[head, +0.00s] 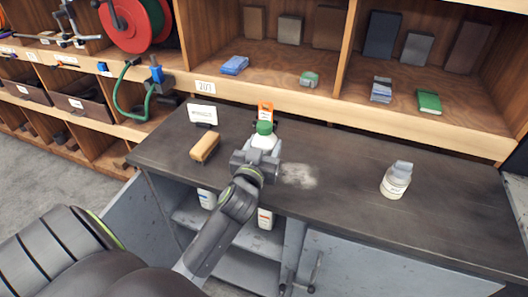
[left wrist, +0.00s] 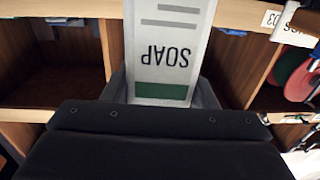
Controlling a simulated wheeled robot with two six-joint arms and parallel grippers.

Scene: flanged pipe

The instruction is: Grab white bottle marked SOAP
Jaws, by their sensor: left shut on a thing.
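The white bottle marked SOAP (left wrist: 172,50) fills the upper middle of the left wrist view, its label upside down with a green band. In the head view the white bottle (head: 264,142) shows a green cap above my left gripper (head: 257,160). My left gripper is shut on the bottle, over the dark worktop (head: 335,190). The gripper hides the bottle's lower part, so I cannot tell whether it touches the worktop. My right gripper is not in view.
An orange-and-white object (head: 265,110) stands just behind the bottle. A brush-like block (head: 205,147) and a white card (head: 202,114) are to its left. A white jar (head: 396,181) stands at right. A pale powdery patch (head: 298,175) lies between. Wooden shelves (head: 300,100) close off the back.

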